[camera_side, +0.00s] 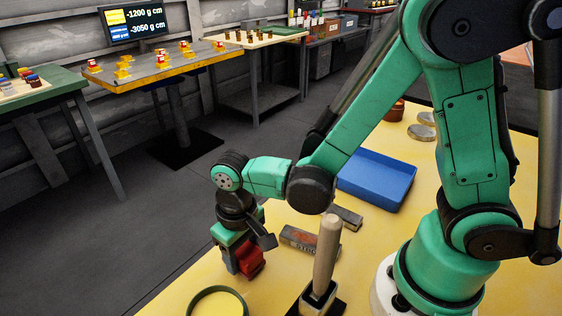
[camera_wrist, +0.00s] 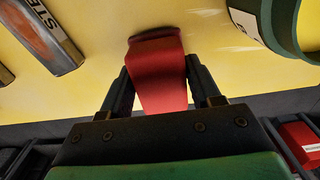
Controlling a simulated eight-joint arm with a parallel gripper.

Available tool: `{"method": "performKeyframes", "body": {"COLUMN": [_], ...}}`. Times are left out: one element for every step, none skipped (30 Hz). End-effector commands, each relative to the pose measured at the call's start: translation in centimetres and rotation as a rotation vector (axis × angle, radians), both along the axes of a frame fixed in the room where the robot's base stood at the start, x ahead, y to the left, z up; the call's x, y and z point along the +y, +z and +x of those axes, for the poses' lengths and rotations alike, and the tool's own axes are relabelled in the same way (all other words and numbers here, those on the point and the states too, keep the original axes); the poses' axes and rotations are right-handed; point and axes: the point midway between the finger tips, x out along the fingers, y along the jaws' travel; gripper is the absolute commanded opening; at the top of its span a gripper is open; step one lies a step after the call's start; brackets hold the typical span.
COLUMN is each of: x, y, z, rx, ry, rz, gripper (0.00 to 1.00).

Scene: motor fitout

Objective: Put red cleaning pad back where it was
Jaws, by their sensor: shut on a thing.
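The red cleaning pad (camera_side: 250,258) is held in my gripper (camera_side: 243,262) near the left edge of the yellow table (camera_side: 190,278). In the wrist view the red pad (camera_wrist: 158,75) sits between the two black fingers of my gripper (camera_wrist: 160,88), which are shut on it. The pad's far end shows a dark edge over the yellow surface. I cannot tell whether the pad touches the table.
A block with lettering (camera_side: 298,240) and a grey block (camera_side: 345,217) lie right of my gripper. A wooden handle (camera_side: 326,255) stands upright in a dark holder. A green round container (camera_side: 218,303) is in front. A blue tray (camera_side: 376,182) lies behind.

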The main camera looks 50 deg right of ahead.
Motion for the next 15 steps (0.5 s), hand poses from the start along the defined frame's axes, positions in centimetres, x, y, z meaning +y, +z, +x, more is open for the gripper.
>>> {"method": "performKeyframes", "body": {"x": [0.00, 0.00, -0.01, -0.01, -0.01, -0.01, -0.01, -0.01, -0.01, 0.00, 0.00, 0.00, 0.00, 0.00, 0.00], "y": [-0.21, -0.25, -0.26, -0.25, -0.24, -0.24, -0.23, -0.23, -0.26, -0.31, -0.39, -0.52, -0.52, -0.51, -0.50], "z": [0.00, -0.01, -0.02, -0.02, -0.02, -0.02, -0.02, -0.02, -0.02, -0.01, -0.01, 0.00, 0.00, -0.01, -0.01], "rx": [0.000, 0.000, 0.000, 0.000, 0.000, 0.000, 0.000, 0.000, 0.000, 0.000, 0.000, 0.000, 0.000, 0.000, 0.000], "ry": [0.000, 0.000, 0.000, 0.000, 0.000, 0.000, 0.000, 0.000, 0.000, 0.000, 0.000, 0.000, 0.000, 0.000, 0.000], "rz": [0.000, 0.000, 0.000, 0.000, 0.000, 0.000, 0.000, 0.000, 0.000, 0.000, 0.000, 0.000, 0.000, 0.000, 0.000], "gripper": [0.00, 0.00, 0.00, 0.00, 0.00, 0.00, 0.00, 0.00, 0.00, 0.00, 0.00, 0.00, 0.62, 0.71, 0.82]}}
